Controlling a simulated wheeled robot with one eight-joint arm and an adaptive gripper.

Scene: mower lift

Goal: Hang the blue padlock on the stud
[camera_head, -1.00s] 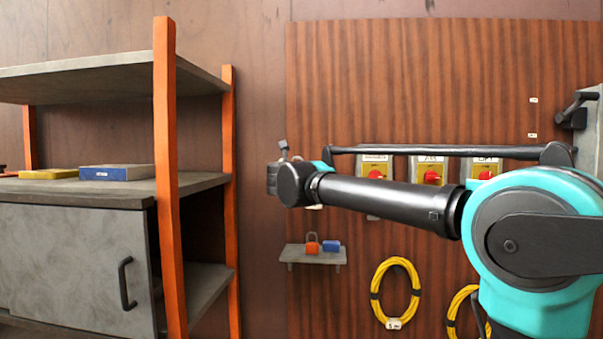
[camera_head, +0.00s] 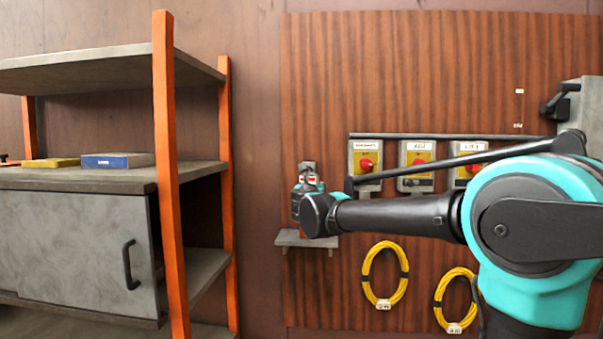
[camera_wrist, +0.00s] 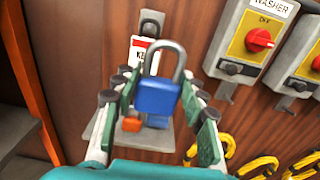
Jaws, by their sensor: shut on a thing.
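A blue padlock (camera_wrist: 158,96) is between the fingers of my gripper (camera_wrist: 160,92) in the wrist view, its grey shackle pointing up. The gripper is shut on it. In the head view my gripper (camera_head: 308,192) is in front of the wall panel, above the small shelf; the held padlock is not clear there. In the wrist view a grey plate with a dark stud-like piece (camera_wrist: 151,23) is on the wall above a red and white label, beyond the shackle. The padlock appears apart from it; depth is hard to judge.
A small shelf (camera_head: 291,239) below holds an orange padlock (camera_wrist: 132,124) and another blue object (camera_wrist: 157,122), partly hidden. Yellow switch boxes with red knobs (camera_head: 366,163) are at right, yellow cable coils (camera_head: 385,273) below. A shelving unit with orange posts (camera_head: 168,180) stands left.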

